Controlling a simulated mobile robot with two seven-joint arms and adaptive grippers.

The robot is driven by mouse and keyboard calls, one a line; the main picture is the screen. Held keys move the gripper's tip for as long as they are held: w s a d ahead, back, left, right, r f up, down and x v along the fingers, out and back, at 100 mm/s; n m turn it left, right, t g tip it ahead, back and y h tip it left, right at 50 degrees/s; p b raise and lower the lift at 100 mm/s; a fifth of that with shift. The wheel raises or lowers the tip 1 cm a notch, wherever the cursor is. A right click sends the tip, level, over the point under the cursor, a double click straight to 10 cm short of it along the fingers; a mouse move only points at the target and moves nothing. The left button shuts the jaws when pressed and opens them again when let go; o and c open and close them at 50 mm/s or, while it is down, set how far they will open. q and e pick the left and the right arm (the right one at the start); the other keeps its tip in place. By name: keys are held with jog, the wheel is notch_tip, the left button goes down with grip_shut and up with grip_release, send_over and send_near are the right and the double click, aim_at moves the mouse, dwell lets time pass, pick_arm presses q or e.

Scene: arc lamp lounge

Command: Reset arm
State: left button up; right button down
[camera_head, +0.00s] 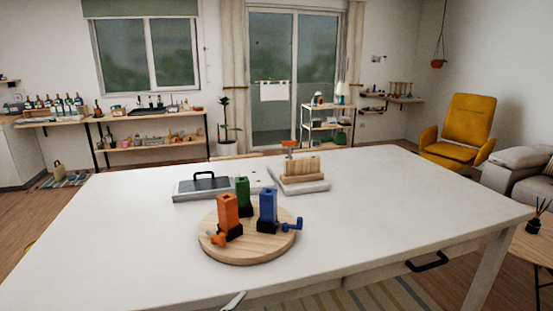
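Neither of my grippers can be made out in the head view. A small grey part (234,301) pokes in at the bottom edge; I cannot tell what it is. On the white table (400,215) lies a round wooden board (248,252). An orange block piece (228,213), a green one (243,196) and a blue one (267,206) stand upright on it. The orange and blue ones have side knobs near their bases.
Behind the board lie a grey tray-like box with a black handle (204,181) and a wooden slotted block (301,169) on a pale base. The table's right and left parts are clear. A black drawer handle (427,262) sticks out at the front. A yellow armchair (463,130) stands beyond.

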pick_arm(q)
jog(key=s+a+f+n+g+y, duration=0.2)
jog(key=s+a+f, duration=0.3)
jog(key=f, duration=0.4)
jog(key=s+a+f+n+g+y, duration=0.2)
jog(key=s+f, duration=0.4)
jog(key=f, duration=0.3)
jog(key=s+a+f+n+g+y, duration=0.2)
jog(key=s+a+f+n+y, duration=0.1)
jog(key=a+f, duration=0.4)
notch_tip(320, 180, down, 2)
jog(key=s+y, duration=0.1)
jog(key=s, duration=0.1)
jog(key=shift+s+a+n+g+y, duration=0.3)
jog(key=shift+s+n, duration=0.05)
jog(key=shift+n, duration=0.05)
